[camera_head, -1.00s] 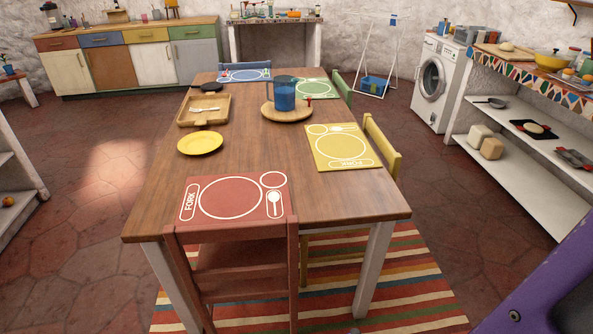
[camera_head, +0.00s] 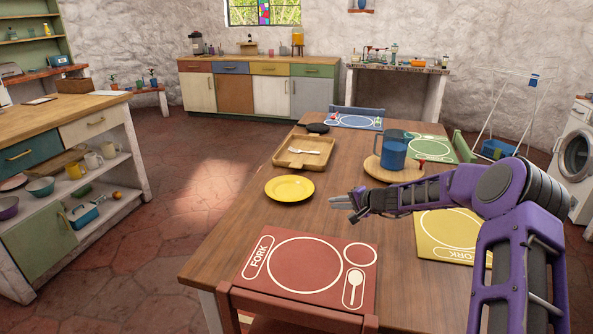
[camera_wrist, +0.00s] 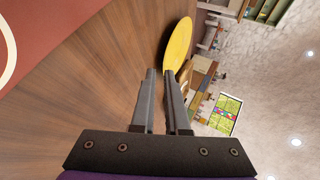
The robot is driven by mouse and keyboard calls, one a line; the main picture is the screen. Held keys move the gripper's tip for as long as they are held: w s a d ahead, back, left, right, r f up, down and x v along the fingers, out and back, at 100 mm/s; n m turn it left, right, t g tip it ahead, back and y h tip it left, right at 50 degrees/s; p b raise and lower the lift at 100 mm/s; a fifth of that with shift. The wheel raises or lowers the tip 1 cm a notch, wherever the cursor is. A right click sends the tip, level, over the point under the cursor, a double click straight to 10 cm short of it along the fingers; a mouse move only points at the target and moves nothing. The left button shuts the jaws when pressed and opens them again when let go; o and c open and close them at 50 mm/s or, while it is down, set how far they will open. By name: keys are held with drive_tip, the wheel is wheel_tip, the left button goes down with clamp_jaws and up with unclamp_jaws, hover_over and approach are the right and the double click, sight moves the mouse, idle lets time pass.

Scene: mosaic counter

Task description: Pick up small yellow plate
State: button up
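The small yellow plate (camera_head: 290,189) lies flat on the left side of the wooden dining table (camera_head: 225,262), near its edge. In the wrist view the plate (camera_wrist: 180,45) shows edge-on just beyond the fingertips. My gripper (camera_head: 335,203) is to the right of the plate, above the table, its fingers pointing left towards it. In the wrist view the fingers (camera_wrist: 159,73) are parallel with a narrow empty gap between them. They are apart from the plate.
A wooden tray (camera_head: 285,160) with a fork lies behind the plate. A blue jug (camera_head: 393,150) stands on a round board (camera_head: 376,173) behind my arm. A red placemat (camera_head: 330,293) lies in front. Bare tabletop surrounds the plate. A shelf counter (camera_head: 85,112) stands at left.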

drive_tip(key=w+d+m, duration=0.1)
approach(308, 204)
drive_tip(key=shift+w+a+r+t, duration=0.15)
drive_tip(key=shift+w+a+t, duration=0.25)
drive_tip(key=shift+w+a, duration=0.75)
drive_tip(key=shift+a+x, duration=0.2)
drive_tip(key=shift+x, duration=1.55)
drive_tip(key=shift+w+a+f+b, duration=0.35)
drive_tip(key=shift+b, duration=0.05)
drive_tip(key=shift+w+a+f, duration=0.1)
drive_tip(key=shift+w+a, duration=0.25)
clamp_jaws()
